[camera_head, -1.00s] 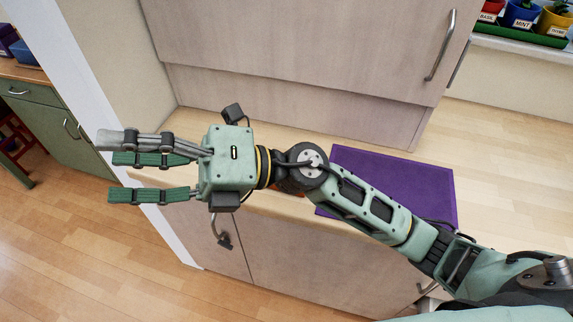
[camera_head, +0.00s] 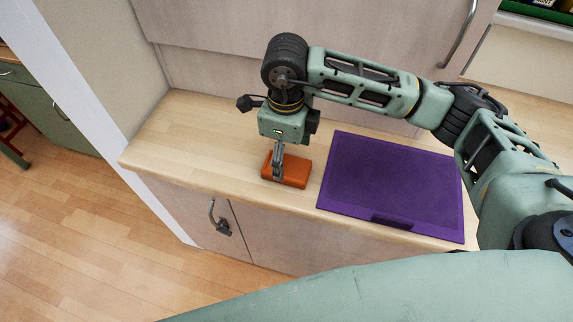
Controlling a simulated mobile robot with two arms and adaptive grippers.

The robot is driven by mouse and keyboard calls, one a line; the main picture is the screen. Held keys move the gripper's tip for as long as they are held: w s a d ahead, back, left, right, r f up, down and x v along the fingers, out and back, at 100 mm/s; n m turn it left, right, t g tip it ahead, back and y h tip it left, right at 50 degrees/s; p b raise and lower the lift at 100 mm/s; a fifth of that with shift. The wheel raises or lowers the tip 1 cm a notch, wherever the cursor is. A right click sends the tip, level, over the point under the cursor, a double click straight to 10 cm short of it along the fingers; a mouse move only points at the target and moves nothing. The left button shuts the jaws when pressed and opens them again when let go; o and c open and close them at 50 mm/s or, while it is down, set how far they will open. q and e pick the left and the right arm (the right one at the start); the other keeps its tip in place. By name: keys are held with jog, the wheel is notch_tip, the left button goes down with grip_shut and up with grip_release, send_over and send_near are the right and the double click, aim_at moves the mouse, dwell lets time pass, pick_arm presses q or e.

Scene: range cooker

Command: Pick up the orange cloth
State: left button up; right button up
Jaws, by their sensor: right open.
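The orange cloth (camera_head: 293,174) lies as a folded, block-like bundle on the wooden worktop, left of the purple mat. My right gripper (camera_head: 278,173) points down at the cloth's left part, with its fingers seen nearly edge-on. It is open. The fingertips overlap the cloth in the picture, and I cannot tell whether they touch it. Part of the cloth is hidden behind the fingers. My left gripper is not in view.
A purple mat (camera_head: 390,185) lies on the wooden worktop (camera_head: 190,135) right of the cloth. The worktop left of the cloth is clear. Cabinet doors (camera_head: 280,240) with a handle are below the front edge. A pale cabinet (camera_head: 215,65) stands behind.

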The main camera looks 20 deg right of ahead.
aim_at(287, 170)
jog(key=f, duration=0.1)
jog(key=f+p, duration=0.2)
jog(key=shift+w+a+f, duration=0.25)
jog(key=shift+f, duration=0.65)
jog(key=c, duration=1.2)
jog(key=shift+r, duration=0.1)
